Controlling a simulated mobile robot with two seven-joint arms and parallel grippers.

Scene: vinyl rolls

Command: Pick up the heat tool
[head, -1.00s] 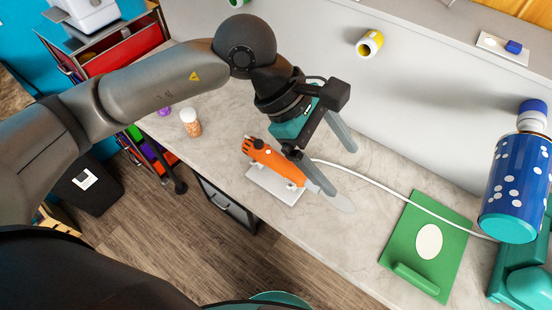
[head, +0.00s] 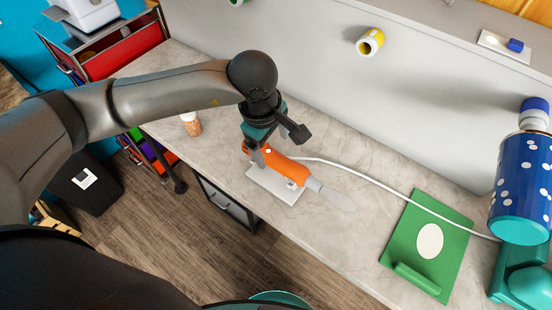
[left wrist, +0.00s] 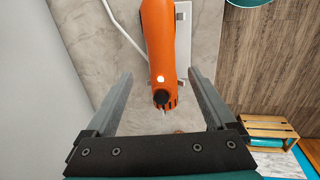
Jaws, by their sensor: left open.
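The heat tool (head: 285,169) is orange with a grey flat nozzle and a white cable. It lies on a white stand (head: 267,188) on the worktop. In the left wrist view the orange body (left wrist: 160,45) points away from me, with its dark rear end nearest. My left gripper (head: 257,157) is above the rear part of the tool in the head view. In the left wrist view the open fingers (left wrist: 159,76) stand one on each side of the body, with gaps on both sides. My right gripper is not in view.
A green board (head: 455,228) with a white oval lies to the right. A small orange-and-white bottle (head: 191,125) is to the left. The white cable (head: 385,181) runs across the worktop.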

